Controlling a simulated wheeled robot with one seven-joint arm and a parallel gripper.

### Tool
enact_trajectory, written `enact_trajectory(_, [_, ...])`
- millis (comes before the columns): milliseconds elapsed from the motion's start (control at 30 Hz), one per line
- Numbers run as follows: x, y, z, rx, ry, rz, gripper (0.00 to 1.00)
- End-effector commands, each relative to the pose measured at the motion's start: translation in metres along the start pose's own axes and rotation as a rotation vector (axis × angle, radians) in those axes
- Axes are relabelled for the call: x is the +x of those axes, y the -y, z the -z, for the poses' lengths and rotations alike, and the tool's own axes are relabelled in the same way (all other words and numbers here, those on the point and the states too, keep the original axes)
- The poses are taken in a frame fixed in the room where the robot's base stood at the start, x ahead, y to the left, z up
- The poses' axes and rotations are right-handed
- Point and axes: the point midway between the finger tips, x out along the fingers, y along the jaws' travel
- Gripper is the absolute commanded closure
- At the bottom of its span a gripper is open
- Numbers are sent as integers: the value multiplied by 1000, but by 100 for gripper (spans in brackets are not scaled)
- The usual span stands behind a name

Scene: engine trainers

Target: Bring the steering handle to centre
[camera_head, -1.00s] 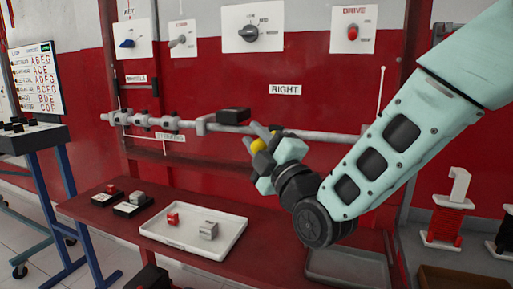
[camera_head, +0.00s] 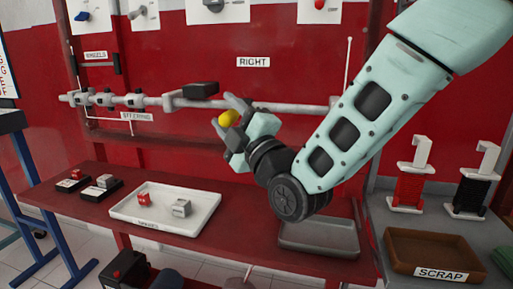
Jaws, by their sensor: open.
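A horizontal grey steering rod (camera_head: 150,101) runs along the red wall, with a small sign (camera_head: 137,117) reading STEERING below it. A black block (camera_head: 200,90) sits on the rod near its middle. A round yellow knob (camera_head: 229,118), perhaps the end of the steering handle, shows just right of and below the block. My gripper (camera_head: 229,117) is open, with its fingers at either side of the yellow knob. I cannot tell whether they touch it. The gripper hides any link between knob and rod. A RIGHT sign (camera_head: 253,62) hangs above.
A red bench below holds a white tray (camera_head: 195,220) with a red and a grey block. A grey tray (camera_head: 318,238) lies under my arm. A brown SCRAP bin (camera_head: 428,258) and two spool stands are at right. Wall switches line the top.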

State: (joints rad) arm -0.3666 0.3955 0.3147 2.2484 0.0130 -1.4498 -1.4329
Motion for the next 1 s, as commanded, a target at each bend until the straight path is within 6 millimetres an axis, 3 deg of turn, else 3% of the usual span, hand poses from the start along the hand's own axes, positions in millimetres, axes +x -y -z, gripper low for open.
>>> enact_trajectory(467, [-112, 6, -2, -2, 0, 0, 54])
enact_trajectory(1000, [-148, 5, -2, -2, -1, -3, 54])
